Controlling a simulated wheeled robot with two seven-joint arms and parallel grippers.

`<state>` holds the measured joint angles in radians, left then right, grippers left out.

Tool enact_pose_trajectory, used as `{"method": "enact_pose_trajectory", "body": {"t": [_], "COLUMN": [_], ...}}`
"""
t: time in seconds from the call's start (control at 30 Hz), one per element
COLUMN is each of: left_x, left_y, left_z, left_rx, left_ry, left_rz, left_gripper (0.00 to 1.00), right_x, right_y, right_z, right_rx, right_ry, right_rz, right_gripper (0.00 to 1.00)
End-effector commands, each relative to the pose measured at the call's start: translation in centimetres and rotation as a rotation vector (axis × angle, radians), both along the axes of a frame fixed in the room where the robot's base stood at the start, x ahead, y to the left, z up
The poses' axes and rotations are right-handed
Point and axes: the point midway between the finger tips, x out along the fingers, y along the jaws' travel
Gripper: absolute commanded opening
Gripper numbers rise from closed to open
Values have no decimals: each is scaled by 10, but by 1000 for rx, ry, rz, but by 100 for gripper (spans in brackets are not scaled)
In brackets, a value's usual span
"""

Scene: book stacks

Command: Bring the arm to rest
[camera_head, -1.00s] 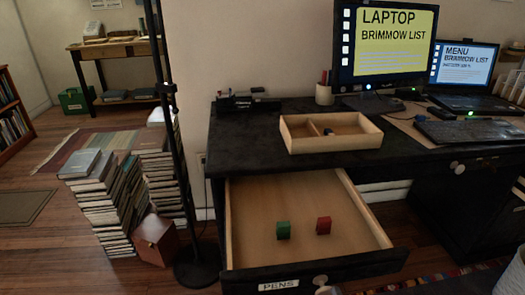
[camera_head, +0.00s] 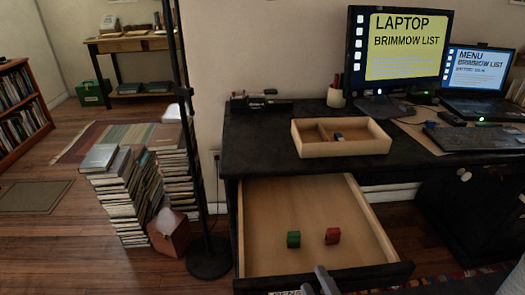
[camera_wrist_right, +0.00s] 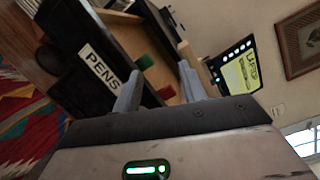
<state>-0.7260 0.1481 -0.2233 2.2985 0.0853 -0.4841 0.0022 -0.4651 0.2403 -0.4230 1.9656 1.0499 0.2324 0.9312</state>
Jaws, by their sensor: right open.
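My right gripper (camera_head: 322,282) shows at the bottom edge of the head view, its grey fingertips in front of the drawer's front panel. In the right wrist view its two fingers (camera_wrist_right: 158,88) stand apart with nothing between them. The open drawer (camera_head: 270,225), labelled PENS, holds a green block (camera_head: 293,239) and a red block (camera_head: 332,236). Both blocks lie apart from the gripper. The label (camera_wrist_right: 100,66) shows beyond the fingers in the wrist view. My left gripper is not in view.
The black desk (camera_head: 255,135) bears a wooden tray (camera_head: 345,147) with a small dark item, a monitor (camera_head: 405,50) and a laptop (camera_head: 478,72). A lamp pole (camera_head: 187,130) and book stacks (camera_head: 125,200) stand left of the drawer.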

Motion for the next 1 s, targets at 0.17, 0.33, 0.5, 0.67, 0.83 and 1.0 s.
{"method": "enact_pose_trajectory", "body": {"t": [0.17,0.33,0.5,0.67,0.83,1.0], "left_x": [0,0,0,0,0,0], "left_y": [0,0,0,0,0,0], "left_z": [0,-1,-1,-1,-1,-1], "left_rx": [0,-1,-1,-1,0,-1], "left_ry": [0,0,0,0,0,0], "left_rz": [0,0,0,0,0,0], "left_gripper": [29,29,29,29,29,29], "right_x": [-12,-36,-62,-82,-102,-122], "right_y": [29,34,3,-30,-62,-90], "right_z": [7,-8,-31,-42,-45,-44], "right_rx": [-354,-870,-1286,-1512,-1666,-1765], "right_ry": [-41,-42,45,149,265,379], "right_rz": [231,506,725,864,982,1083], "right_gripper": [42,42,42,42,42,42]}}
